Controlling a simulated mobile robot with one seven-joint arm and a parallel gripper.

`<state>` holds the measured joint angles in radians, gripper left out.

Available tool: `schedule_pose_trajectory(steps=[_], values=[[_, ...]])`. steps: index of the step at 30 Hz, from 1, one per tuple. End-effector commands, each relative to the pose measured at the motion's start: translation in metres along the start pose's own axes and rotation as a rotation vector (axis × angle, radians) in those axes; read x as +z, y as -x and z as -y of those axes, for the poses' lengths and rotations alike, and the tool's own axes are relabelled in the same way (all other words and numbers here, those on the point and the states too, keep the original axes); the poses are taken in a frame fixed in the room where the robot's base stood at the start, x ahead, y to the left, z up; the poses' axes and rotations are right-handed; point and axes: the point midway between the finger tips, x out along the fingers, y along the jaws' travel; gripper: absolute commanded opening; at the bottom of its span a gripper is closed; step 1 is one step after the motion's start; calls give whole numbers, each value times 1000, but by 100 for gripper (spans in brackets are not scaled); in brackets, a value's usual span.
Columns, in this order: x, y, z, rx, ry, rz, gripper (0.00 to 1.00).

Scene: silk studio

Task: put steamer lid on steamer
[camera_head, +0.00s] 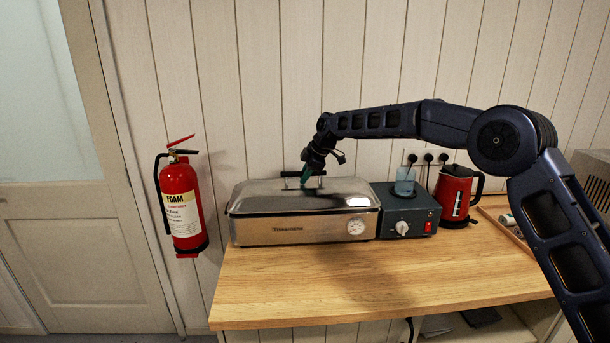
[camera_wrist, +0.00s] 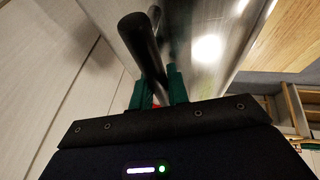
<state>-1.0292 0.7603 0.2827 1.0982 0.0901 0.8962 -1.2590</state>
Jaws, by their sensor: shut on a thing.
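The steamer (camera_head: 300,232) is a long metal box with a dial on its front, standing on the wooden counter against the wall. The domed silver steamer lid (camera_head: 262,196) lies over the steamer's top, roughly level and lined up with its edges. I cannot tell whether a thin gap is left at the rim. My gripper (camera_head: 308,174) comes down from above and is shut on the lid's black handle (camera_head: 289,174). In the wrist view the handle bar (camera_wrist: 143,45) runs between the green fingers (camera_wrist: 157,90), with the shiny lid (camera_wrist: 205,50) beside it.
A red kettle (camera_head: 455,195) is farther right. The counter's front (camera_head: 330,285) is clear. A fire extinguisher (camera_head: 182,205) hangs on the left wall.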

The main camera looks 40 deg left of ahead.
Motion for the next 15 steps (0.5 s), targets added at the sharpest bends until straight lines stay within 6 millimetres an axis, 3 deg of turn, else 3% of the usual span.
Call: schedule_pose_trajectory(steps=[14,15], values=[[2,-6,2,2,0,-1,0],[3,-7,2,0,0,0,24]])
